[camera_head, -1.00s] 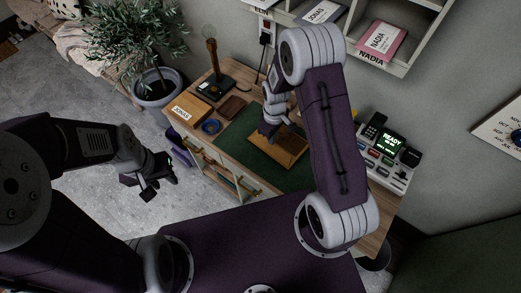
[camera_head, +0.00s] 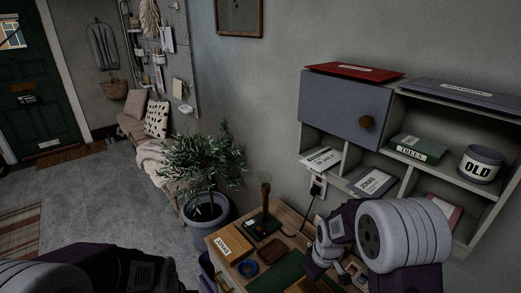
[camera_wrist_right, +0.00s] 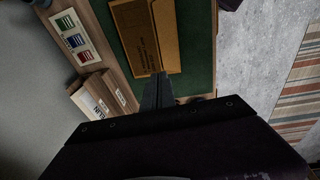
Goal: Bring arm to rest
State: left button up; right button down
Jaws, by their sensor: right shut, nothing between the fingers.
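My right arm (camera_head: 405,235) comes in at the lower right of the head view, bent over the desk. Its hand is mostly hidden or cut off there. In the right wrist view my right gripper (camera_wrist_right: 157,90) is shut and empty. Its fingertips are over the desk, by the near edge of a flat brown lettered thing (camera_wrist_right: 135,32) on the green mat (camera_wrist_right: 200,75); whether they touch it I cannot tell. Of my left arm (camera_head: 90,270) only upper links show at the bottom left; its gripper is out of view.
A wall shelf (camera_head: 345,105) stands above the right arm. A potted plant (camera_head: 205,165) stands left of the desk. Open floor (camera_head: 100,205) lies further left.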

jog(key=s+r+m, duration=0.4)
jog(key=s+m, duration=0.3)
jog(key=s, duration=0.7)
jog(key=shift+m+g, duration=0.3)
jog(key=shift+g, duration=0.1)
jog(key=shift+s+d+r, duration=0.1)
jog(key=shift+s, duration=0.15)
jog(key=shift+w, duration=0.15)
jog(key=shift+d, duration=0.1)
